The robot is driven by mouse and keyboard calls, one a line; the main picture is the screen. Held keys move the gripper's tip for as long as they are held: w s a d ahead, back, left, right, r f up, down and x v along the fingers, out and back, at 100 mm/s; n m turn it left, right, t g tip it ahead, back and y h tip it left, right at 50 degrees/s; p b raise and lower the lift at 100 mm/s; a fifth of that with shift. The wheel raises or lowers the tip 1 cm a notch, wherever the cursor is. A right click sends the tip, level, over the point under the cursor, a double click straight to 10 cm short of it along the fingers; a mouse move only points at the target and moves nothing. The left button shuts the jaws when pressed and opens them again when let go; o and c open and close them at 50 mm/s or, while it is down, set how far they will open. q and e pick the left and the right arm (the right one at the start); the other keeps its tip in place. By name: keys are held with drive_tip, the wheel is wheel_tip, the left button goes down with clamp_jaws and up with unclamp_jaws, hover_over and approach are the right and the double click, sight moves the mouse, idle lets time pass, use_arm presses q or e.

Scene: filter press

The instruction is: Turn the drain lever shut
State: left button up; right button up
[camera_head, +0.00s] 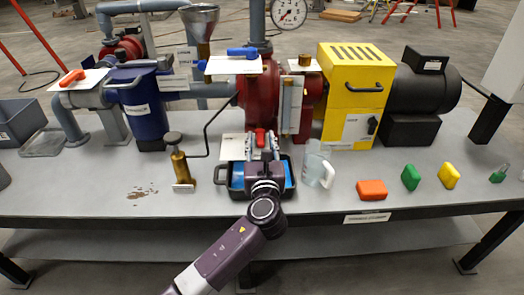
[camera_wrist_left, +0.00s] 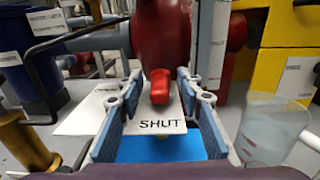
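The drain lever is a small red handle (camera_head: 260,138) low on the front of the red pump body (camera_head: 258,97). In the left wrist view the lever (camera_wrist_left: 160,86) points toward the camera, above a white plate (camera_wrist_left: 158,126) printed SHUT. My left gripper (camera_head: 262,146) is open. Its blue-padded fingers stand either side of the lever, with a gap on both sides; I cannot tell whether the tips reach past it. A black tray with a blue inside (camera_head: 237,176) lies under the gripper. My right gripper is not in view.
A clear jug (camera_head: 316,165) stands just right of the tray, close to the gripper. A brass fitting (camera_head: 180,165) with a bent rod is at left. Red, green and yellow blocks lie along the right front. A yellow box (camera_head: 352,95) stands behind. The table's left front is mostly free.

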use_arm(q)
drive_tip(key=s, duration=1.1)
drive_tip(key=shift+s, duration=0.2)
drive_tip(key=shift+d, duration=0.1)
